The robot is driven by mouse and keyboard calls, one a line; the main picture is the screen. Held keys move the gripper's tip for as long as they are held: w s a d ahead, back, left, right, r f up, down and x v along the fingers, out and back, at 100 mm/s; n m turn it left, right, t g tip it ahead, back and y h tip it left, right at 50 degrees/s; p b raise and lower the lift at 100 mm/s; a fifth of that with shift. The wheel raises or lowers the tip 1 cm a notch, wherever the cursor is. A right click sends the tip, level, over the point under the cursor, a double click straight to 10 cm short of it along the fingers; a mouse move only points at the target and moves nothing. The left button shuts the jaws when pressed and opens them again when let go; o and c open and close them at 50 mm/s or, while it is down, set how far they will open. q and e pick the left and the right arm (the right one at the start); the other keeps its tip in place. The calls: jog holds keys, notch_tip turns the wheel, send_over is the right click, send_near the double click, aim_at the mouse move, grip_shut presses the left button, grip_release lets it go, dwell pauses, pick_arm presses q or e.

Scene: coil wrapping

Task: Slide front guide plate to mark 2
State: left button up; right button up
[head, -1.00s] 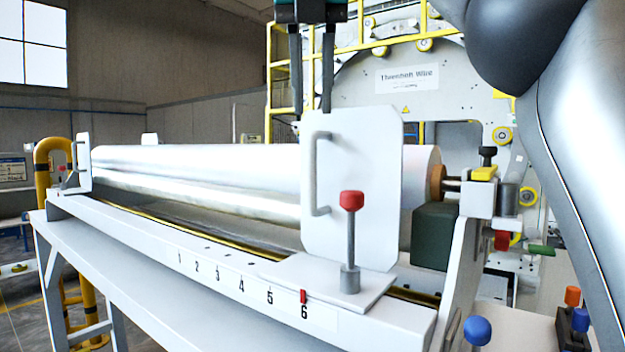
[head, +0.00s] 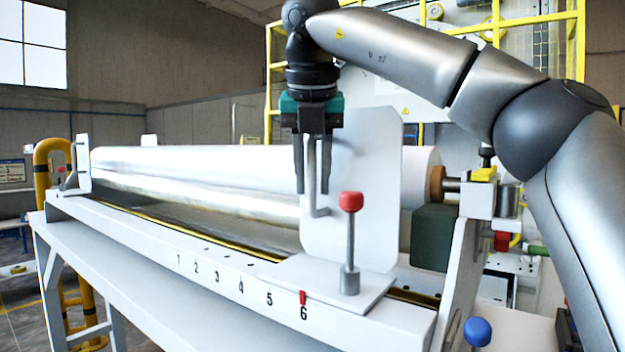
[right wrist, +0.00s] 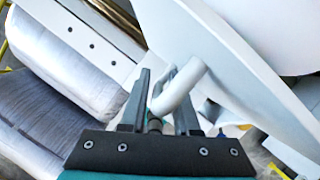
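The front guide plate (head: 368,190) is a white upright plate on a flat foot (head: 350,290), with a grey C-shaped handle (head: 318,211) on its left side. Its red pointer (head: 303,297) stands at mark 6 of the scale; mark 2 (head: 197,267) is farther left. A red-topped post (head: 351,202) rises from the foot. My right gripper (head: 312,188) points down at the handle, its fingers apart on either side of the bar. The handle (right wrist: 180,88) also shows between the fingers in the right wrist view. My left gripper is not in view.
A long silvery roll (head: 200,160) lies behind the rail. Another white plate (head: 83,162) stands at its far left end. The rail (head: 225,283) left of the front plate's foot is clear. A blue knob (head: 477,331) is at the lower right.

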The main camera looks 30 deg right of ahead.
jog(key=shift+w+f, duration=0.15)
jog(key=shift+f, duration=0.2)
jog(key=shift+c, duration=0.3)
grip_shut()
jog(key=shift+r, duration=0.1)
dwell(0.9)
